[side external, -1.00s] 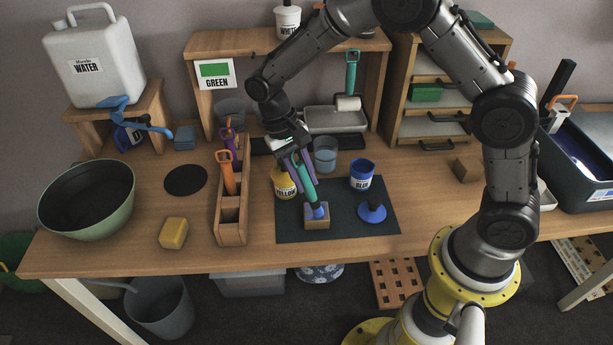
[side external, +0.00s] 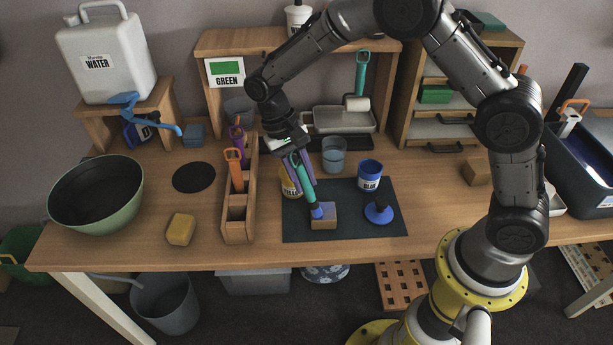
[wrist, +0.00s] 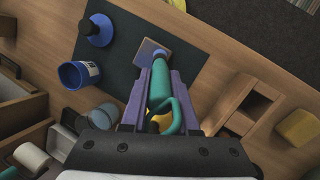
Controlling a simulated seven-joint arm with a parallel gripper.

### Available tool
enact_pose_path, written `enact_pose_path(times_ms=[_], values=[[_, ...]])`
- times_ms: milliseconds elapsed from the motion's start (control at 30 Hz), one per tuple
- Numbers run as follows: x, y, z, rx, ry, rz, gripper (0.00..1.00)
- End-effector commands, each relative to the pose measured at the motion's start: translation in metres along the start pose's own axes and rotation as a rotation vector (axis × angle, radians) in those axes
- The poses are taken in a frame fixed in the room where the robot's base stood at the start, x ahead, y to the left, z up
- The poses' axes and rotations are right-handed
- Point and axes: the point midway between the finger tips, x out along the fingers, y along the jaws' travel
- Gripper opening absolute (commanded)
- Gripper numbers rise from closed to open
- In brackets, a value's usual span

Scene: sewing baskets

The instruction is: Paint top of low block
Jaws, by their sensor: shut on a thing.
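My gripper (side external: 305,184) is shut on a teal-handled brush (side external: 306,190) with a blue tip, held tilted with the tip down. In the wrist view the brush (wrist: 160,88) lies between my gripper's purple fingers (wrist: 161,96). The low block (side external: 325,222), small and wooden, sits on the dark mat (side external: 345,231). The brush tip is at the left part of its top and seems to touch it. The top right of the tip looks blue-grey; the tip hides part of it. The blue paint pot (side external: 369,176) stands open behind, to the right.
A blue round-based piece (side external: 379,213) stands right of the block. A yellow pot (side external: 289,187) is partly hidden behind my gripper. A wooden holder (side external: 239,210) with orange- and purple-handled tools stands left of the mat. A water glass (side external: 334,154) stands behind. The mat's front is clear.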

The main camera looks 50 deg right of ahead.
Motion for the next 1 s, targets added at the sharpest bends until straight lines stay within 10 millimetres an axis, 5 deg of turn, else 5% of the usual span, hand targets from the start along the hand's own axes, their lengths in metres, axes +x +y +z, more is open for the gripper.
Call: enact_pose_path(times_ms=[1000], values=[[0.002, 0.008, 0.003, 0.000, 0.000, 0.000, 0.00]])
